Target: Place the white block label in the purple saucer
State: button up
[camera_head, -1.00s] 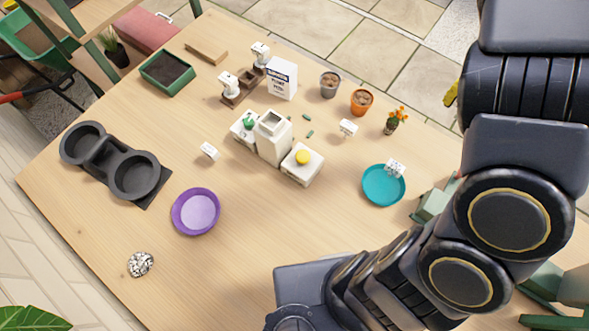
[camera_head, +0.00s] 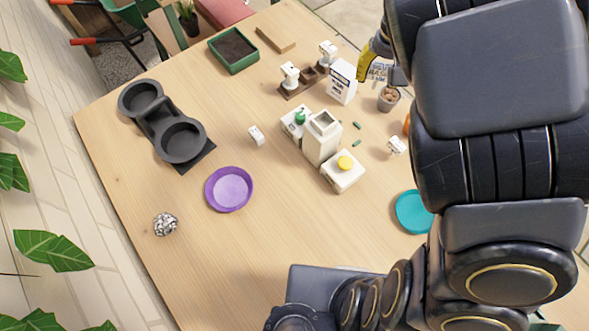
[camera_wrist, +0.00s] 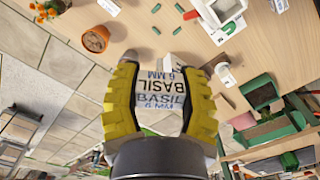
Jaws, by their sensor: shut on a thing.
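The purple saucer (camera_head: 211,188) lies empty on the left-middle of the table in the head view. My gripper's yellow fingers (camera_wrist: 160,92) are shut on a white block label (camera_wrist: 158,84) printed "BASIL 6 MM" in the wrist view. In the head view my gripper (camera_head: 374,64) is at the upper right, beside the white printed box and well away from the saucer; my arm hides part of it. Other small white block labels stand on the table, one left of the bottles (camera_head: 256,135) and one to their right (camera_head: 396,145).
A black double holder (camera_head: 181,139), a speckled stone (camera_head: 165,224) and a teal saucer (camera_head: 411,211) lie around. Table front is clear.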

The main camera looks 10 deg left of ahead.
jog(key=s+a+n, duration=0.2)
jog(key=a+n, duration=0.1)
jog(key=a, duration=0.5)
jog(key=s+a+n, duration=0.2)
jog(key=a, duration=0.6)
jog(key=n, duration=0.5)
send_over(223, 181)
notch_tip(223, 181, down, 17)
jog(key=shift+r, duration=0.15)
jog(key=shift+f, duration=1.7)
jog(key=shift+f, duration=0.15)
jog(key=o, duration=0.9)
jog(key=shift+c, duration=0.2)
